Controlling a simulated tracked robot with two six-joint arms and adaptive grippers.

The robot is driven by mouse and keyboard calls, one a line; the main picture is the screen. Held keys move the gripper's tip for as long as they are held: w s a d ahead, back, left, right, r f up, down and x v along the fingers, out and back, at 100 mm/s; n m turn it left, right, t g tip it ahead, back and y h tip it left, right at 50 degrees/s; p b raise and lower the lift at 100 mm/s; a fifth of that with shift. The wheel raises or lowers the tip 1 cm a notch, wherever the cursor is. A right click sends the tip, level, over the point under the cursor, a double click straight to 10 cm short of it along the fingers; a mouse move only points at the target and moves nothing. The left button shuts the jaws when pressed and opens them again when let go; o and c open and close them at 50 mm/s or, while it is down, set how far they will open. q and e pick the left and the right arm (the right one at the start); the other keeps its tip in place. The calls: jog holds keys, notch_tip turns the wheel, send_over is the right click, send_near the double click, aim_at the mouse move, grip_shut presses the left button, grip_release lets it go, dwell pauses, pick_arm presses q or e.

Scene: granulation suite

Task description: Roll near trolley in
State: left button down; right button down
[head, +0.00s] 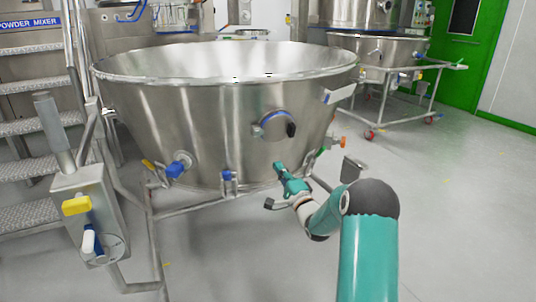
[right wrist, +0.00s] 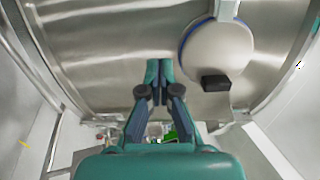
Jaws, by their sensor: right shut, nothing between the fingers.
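The near trolley is a large open stainless steel bowl (head: 215,115) on a tubular frame (head: 190,207), filling the middle of the head view. My right arm comes in from the lower right, and its teal gripper (head: 279,168) is at the bowl's lower front wall. In the right wrist view the gripper (right wrist: 158,72) is shut and empty, its fingertips against or just short of the bowl wall (right wrist: 105,45); I cannot tell which. A round port (right wrist: 218,52) with a black knob is right of the fingertips. My left gripper is not in view.
Metal steps (head: 35,130) and a control box (head: 90,215) with a yellow and a white handle stand at the left. A second bowl trolley (head: 380,52) on red-wheeled casters stands behind right, near a green door (head: 470,45). The grey floor (head: 450,190) at right is clear.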

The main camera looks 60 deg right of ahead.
aim_at(264, 146)
jog(key=b+x, duration=0.1)
jog(key=x, duration=0.7)
jog(key=shift+w+d, duration=0.1)
jog(key=shift+w, duration=0.05)
